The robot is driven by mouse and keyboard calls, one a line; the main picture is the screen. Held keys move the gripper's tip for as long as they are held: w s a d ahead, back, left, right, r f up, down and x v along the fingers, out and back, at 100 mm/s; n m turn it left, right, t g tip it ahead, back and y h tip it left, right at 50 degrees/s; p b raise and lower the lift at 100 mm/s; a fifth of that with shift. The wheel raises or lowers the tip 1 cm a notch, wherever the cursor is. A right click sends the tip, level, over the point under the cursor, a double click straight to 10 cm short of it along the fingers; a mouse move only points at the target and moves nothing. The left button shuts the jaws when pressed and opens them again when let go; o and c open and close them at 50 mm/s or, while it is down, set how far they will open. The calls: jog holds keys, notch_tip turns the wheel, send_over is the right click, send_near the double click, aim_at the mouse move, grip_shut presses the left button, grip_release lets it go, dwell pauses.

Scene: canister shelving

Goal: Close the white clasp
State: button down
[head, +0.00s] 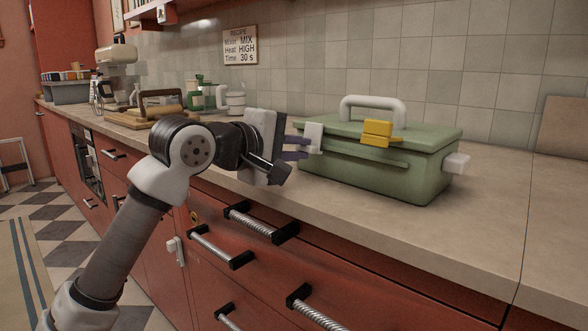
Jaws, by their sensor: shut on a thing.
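A green lidded box (385,160) with a white carrying handle (372,103) stands on the counter. A white clasp (314,137) is on its left end, at my gripper's fingers. My gripper (304,146) reaches in from the left, with its purple fingers shut on this white clasp; the exact contact is small and hard to see. Another white clasp (457,163) sticks out from the box's right end. A yellow clasp (377,133) sits at the front of the lid and looks raised. The lid looks down on the box.
The beige counter (480,230) is clear in front and to the right of the box. Red drawers with metal handles (262,224) lie below. A wooden board (135,118), green and white containers (203,95) and a mixer (117,56) stand farther left. A tiled wall is behind.

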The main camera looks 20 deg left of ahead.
jog(key=shift+w+f+t+b, duration=0.2)
jog(key=shift+t+b, duration=0.2)
jog(key=shift+b, duration=0.3)
jog(key=c, duration=1.4)
grip_release()
jog(key=shift+c, duration=0.2)
jog(key=p+v, duration=0.1)
jog(key=v, duration=1.2)
jog(key=shift+s+a, duration=0.2)
jog(key=shift+s, duration=0.15)
jog(key=shift+f, duration=0.15)
